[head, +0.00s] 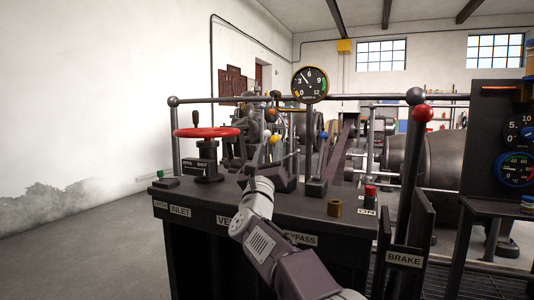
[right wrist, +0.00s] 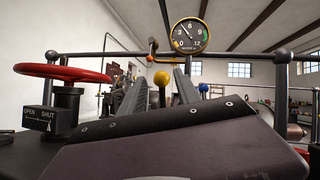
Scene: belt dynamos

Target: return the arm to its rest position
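My right arm (head: 258,222) reaches in from the lower right over the dark console (head: 190,214). My right gripper (head: 262,174) is at the console's top, just in front of the lever with the yellow knob (head: 275,139). In the right wrist view two dark fingers stand apart, with the yellow knob (right wrist: 162,78) showing between them. Nothing is seen held. I cannot tell how close the fingers are to the lever's stem. My left gripper is not in view.
A red handwheel (head: 207,132) stands left of the gripper. A rail with a gauge (head: 310,84) runs behind. A red-topped brake lever (head: 422,114) stands right.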

